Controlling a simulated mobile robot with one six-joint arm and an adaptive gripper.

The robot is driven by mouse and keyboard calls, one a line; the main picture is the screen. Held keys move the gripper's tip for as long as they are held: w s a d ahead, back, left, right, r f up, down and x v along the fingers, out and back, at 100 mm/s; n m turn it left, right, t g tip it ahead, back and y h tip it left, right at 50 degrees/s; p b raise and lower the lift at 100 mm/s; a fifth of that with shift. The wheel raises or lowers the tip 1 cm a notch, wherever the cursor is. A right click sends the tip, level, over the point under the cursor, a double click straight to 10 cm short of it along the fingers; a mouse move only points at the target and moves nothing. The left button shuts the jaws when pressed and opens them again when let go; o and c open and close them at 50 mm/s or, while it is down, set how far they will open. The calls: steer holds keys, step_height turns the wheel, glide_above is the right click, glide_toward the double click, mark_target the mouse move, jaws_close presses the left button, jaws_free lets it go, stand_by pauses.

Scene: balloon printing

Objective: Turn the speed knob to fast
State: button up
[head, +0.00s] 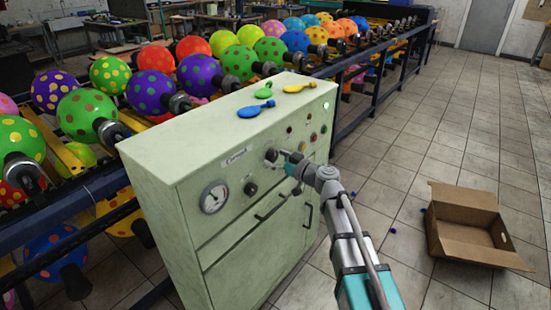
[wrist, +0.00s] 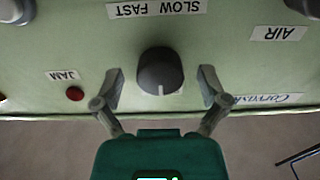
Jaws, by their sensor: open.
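The speed knob is a dark round knob (wrist: 160,70) on the pale green panel, seen in the wrist view near the middle. Its white pointer line faces down in that picture. The label SLOW FAST (wrist: 155,9) reads upside down above it. My gripper (wrist: 161,80) is open, with one finger on each side of the knob and a visible gap on both sides. In the head view my gripper (head: 285,161) is at the front of the green cabinet (head: 225,137) and partly hides the knob there.
The cabinet front also carries a round gauge (head: 214,197), another dark knob (head: 250,189), a red JAM button (wrist: 75,94) and handles. Blue (head: 256,109) and yellow (head: 299,87) flat balloons lie on top. A cardboard box (head: 468,228) stands on open floor at right.

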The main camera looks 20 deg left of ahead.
steer(key=shift+c, duration=0.3)
steer(key=c, duration=1.1)
